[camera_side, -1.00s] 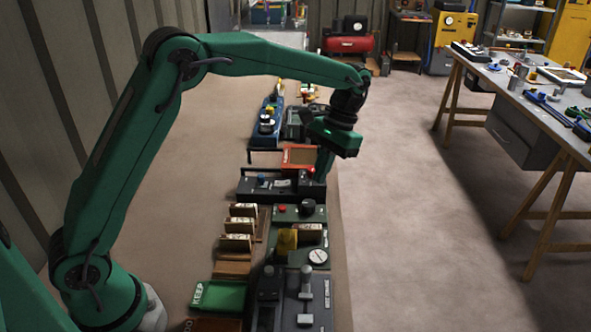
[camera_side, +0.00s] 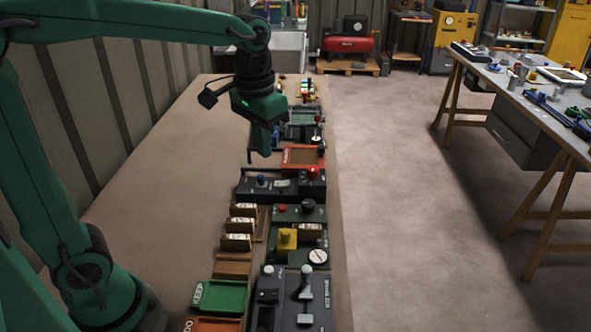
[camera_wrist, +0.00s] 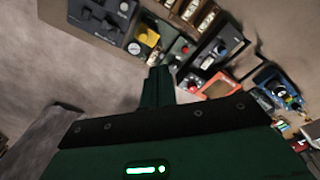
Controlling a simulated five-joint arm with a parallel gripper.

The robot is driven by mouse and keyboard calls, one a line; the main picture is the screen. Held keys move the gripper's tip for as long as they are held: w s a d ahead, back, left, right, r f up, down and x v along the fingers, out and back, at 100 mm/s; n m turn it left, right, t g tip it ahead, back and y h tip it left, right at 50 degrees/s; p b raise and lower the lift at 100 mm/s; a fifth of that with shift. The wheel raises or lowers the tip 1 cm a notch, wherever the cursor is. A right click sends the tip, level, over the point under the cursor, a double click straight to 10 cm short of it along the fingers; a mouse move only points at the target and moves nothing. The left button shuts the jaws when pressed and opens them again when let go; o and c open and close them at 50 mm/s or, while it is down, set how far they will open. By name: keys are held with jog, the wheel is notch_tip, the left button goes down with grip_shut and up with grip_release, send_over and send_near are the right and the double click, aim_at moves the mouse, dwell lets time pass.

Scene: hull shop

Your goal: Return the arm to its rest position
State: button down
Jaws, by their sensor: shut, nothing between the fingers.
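My gripper (camera_side: 262,152) hangs from my green arm above the far part of the bench, over the row of devices. Its fingers point down and are shut with nothing held. In the wrist view the shut fingers (camera_wrist: 160,86) show at the middle, with the devices below and beyond them. My arm is raised and bent, with its forearm level across the top left of the side view. No contact between the gripper and any device can be seen.
A long bench (camera_side: 150,190) carries a dark control box (camera_side: 283,186), a red-framed tray (camera_side: 303,158), a green KEEP tray (camera_side: 222,296) and a yellow-knobbed unit (camera_side: 288,238). The bench's left side is bare. A tool table (camera_side: 545,105) stands apart at the right.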

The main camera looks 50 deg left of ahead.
jog(key=s+a+f+t, duration=0.1)
jog(key=s+t, duration=0.3)
jog(key=s, duration=0.8)
jog(key=shift+s+a+f+t, duration=0.4)
jog(key=shift+a, duration=0.45)
